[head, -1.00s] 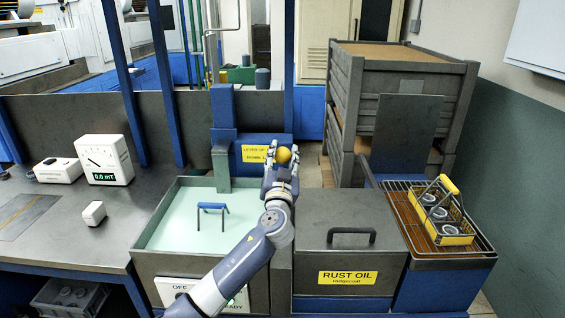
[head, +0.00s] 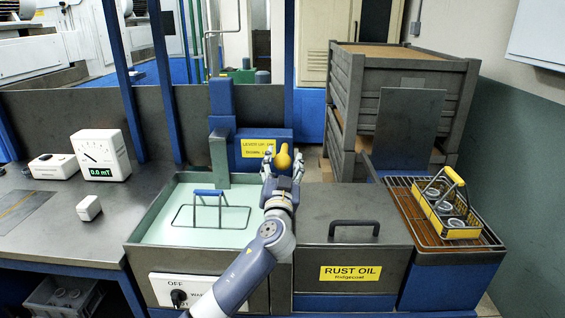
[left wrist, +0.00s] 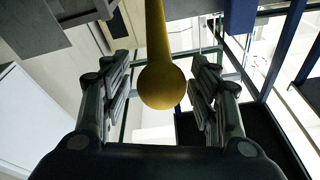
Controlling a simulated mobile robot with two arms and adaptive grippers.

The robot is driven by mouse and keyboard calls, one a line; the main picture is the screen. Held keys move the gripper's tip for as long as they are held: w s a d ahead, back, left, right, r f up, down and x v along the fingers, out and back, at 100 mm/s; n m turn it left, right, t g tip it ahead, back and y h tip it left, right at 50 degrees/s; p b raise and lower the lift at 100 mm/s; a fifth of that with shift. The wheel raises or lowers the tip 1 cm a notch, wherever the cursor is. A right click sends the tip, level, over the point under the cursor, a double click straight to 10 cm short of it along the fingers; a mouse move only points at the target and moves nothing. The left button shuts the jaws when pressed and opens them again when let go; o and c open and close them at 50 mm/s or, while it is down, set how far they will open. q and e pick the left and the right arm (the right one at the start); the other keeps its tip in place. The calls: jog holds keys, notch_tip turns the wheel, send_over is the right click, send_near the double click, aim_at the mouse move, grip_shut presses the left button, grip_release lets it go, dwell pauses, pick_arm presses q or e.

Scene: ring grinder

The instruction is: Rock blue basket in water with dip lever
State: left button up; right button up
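The blue basket shows in the head view as a blue handle (head: 209,193) over a thin dark wire frame (head: 190,206), its rim at the surface of the pale green water (head: 165,228) in the left tank. What lies below the rim is hidden. The dip lever's yellow knob (head: 283,157) is behind the tanks, by a blue housing. My left gripper (head: 284,170) is at the knob. In the left wrist view, its fingers (left wrist: 162,92) are open on either side of the yellow knob (left wrist: 162,86), with small gaps showing. My right gripper is out of view.
A closed rust oil tank (head: 350,222) stands right of the water tank. A yellow basket with metal rings (head: 450,212) sits on a wire rack farther right. A white gauge (head: 101,155) stands on the left bench. Grey crates (head: 400,62) are stacked behind.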

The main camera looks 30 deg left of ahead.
pick_arm(q)
jog(key=shift+s, duration=0.1)
jog(key=v, duration=1.2)
jog(key=shift+r, duration=0.15)
